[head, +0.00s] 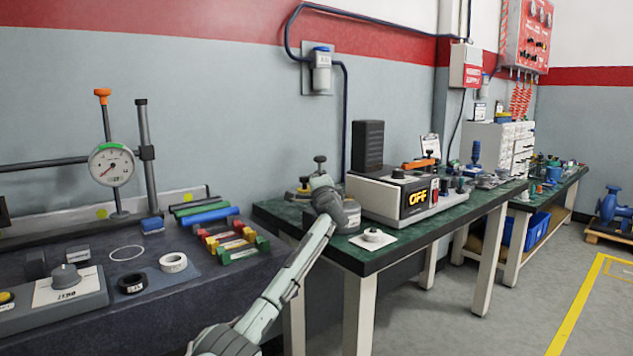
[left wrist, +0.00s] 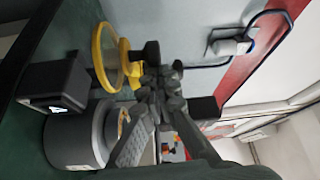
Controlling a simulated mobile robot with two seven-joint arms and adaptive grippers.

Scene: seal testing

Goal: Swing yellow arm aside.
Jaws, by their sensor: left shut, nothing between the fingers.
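The yellow arm (left wrist: 127,62) shows in the left wrist view with a yellow ring (left wrist: 105,58) at its end, above a large grey cylinder (left wrist: 75,137). My left gripper (left wrist: 155,80) is shut and empty, close beside the yellow arm and a dark knob (left wrist: 147,52); I cannot tell whether it touches them. In the head view my left gripper (head: 322,187) is over the near left corner of the green-topped bench, in front of most of the yellow arm. My right gripper is not in view.
A black box with a small display (left wrist: 55,83) stands next to the cylinder. A tester reading OFF (head: 417,197) stands right of my gripper on the green bench (head: 440,222). A dark bench (head: 225,290) at left holds a dial gauge (head: 111,165) and coloured blocks (head: 240,252).

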